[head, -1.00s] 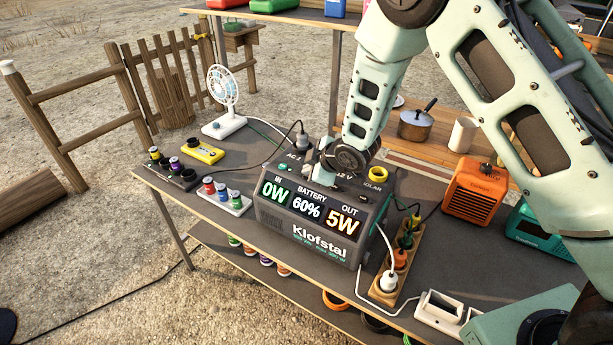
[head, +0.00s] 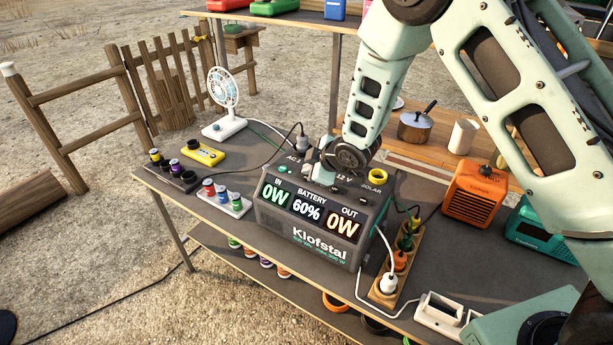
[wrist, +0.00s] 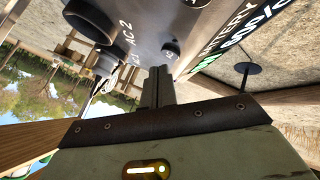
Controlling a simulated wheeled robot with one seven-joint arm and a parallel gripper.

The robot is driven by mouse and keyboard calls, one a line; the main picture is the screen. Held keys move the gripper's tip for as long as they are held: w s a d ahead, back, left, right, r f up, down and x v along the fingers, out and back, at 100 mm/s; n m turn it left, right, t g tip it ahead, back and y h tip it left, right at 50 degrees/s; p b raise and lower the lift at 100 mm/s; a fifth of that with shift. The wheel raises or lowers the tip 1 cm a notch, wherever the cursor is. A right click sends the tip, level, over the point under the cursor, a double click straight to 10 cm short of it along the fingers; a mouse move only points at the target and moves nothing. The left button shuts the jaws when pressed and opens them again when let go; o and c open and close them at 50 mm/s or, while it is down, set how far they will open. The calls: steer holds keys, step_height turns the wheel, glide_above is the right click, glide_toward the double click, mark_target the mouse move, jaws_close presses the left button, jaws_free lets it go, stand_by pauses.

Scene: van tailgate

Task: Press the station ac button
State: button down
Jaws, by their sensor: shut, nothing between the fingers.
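The grey power station (head: 378,225) stands on the table. Its front display (head: 308,208) reads IN 0W, BATTERY 60%, OUT 0W. My gripper (head: 322,178) is shut and empty, pointing down at the station's top panel. In the wrist view the shut fingertips (wrist: 158,72) are close to a dark round button (wrist: 170,50), near the "AC 2" lettering. I cannot tell whether they touch it, and I cannot read a label on it. My arm hides part of the top panel in the head view.
A plug with a black cable stands in the station's back left. A white fan (head: 224,103), a yellow box (head: 203,154) and small coloured jars (head: 222,194) are at the left. A power strip (head: 396,265) and an orange heater (head: 475,192) are at the right.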

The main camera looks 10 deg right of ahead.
step_height(320, 180, up, 6)
steer(key=p, duration=0.3)
stand_by(0.6)
steer(key=s+a+r+m+g+h+b, duration=0.15)
steer(key=s+r, duration=0.25)
steer(key=s, duration=0.5)
steer(key=s+a+r+m+g, duration=0.3)
steer(key=s+r, duration=0.1)
steer(key=s, duration=0.5)
steer(key=s+d+r+m+g+h, duration=0.1)
steer(key=s+g, duration=0.1)
steer(key=s, duration=0.8)
steer(key=s+d+r+m+g+h+b, duration=0.1)
steer(key=s+d, duration=0.1)
steer(key=s, duration=0.9)
steer(key=shift+s+r+g, duration=0.2)
steer(key=shift+r+g, duration=0.05)
steer(key=shift+g, duration=0.1)
